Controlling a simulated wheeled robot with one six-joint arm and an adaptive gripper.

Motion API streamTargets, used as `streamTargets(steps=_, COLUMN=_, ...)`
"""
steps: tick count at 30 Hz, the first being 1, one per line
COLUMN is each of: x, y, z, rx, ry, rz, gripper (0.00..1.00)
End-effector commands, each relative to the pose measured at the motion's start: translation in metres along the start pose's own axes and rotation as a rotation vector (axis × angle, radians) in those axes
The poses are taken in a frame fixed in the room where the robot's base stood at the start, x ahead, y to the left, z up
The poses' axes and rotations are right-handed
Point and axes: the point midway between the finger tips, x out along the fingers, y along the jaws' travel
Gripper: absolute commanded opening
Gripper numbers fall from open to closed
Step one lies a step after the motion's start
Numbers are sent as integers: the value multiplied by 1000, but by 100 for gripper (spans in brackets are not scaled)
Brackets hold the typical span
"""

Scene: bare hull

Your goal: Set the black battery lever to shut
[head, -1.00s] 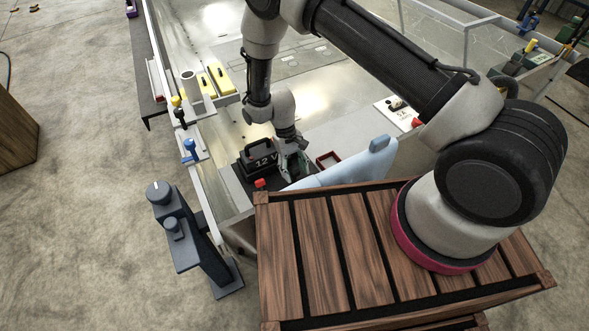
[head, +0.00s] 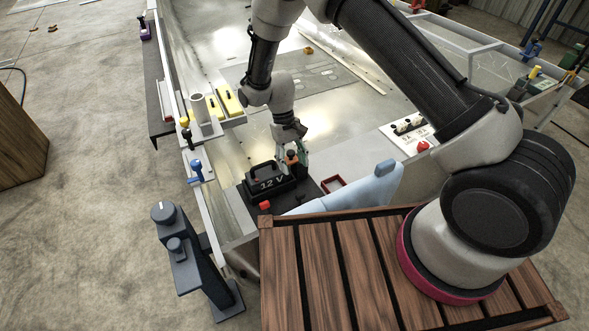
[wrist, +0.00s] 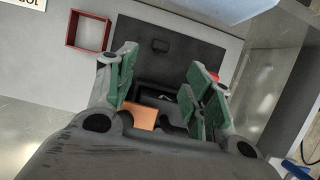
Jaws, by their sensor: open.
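A black battery (head: 268,183) marked 12 V, with a handle on top, sits on a dark plate in the hull. My gripper (head: 297,163) is open, pointing down at the battery's right end. In the wrist view its green-padded fingers (wrist: 162,85) are spread, with the black battery (wrist: 152,91) partly showing between and below them. An orange block (wrist: 138,115) shows between the fingers near the palm; I cannot tell whether it touches them. I cannot make out for certain which part is the lever, or its setting; the gripper hides part of this area.
A red knob (head: 265,205) is by the battery's front. A red open tray (head: 333,184) lies to its right, near a pale blue seat-like piece (head: 360,190). A white switch panel (head: 408,135) is farther right. A blue lever (head: 196,171) stands on the left wall.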

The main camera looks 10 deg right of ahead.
Motion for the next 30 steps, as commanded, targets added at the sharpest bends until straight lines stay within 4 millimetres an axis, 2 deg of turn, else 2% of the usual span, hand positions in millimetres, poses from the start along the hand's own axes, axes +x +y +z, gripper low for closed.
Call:
streamTargets(steps=7, x=0, y=0, z=0, rx=-1, ry=-1, rz=1, gripper=52)
streamTargets(steps=9, x=-4, y=-8, z=2, rx=-15, ry=4, rz=5, gripper=52)
streamTargets(steps=14, x=22, y=-4, z=46, rx=-45, ry=19, rz=48, gripper=52)
streamTargets(steps=18, x=44, y=3, z=61, rx=-42, ry=162, rz=54, gripper=52)
streamTargets(steps=21, x=51, y=5, z=60, rx=-28, ry=262, rz=36, gripper=52)
streamTargets(steps=24, x=50, y=3, z=48, rx=-15, ry=344, rz=14, gripper=52)
streamTargets(steps=27, x=53, y=0, z=36, rx=-3, ry=381, rz=0, gripper=52)
streamTargets(steps=30, x=66, y=0, z=31, rx=1, ry=379, rz=0, gripper=52)
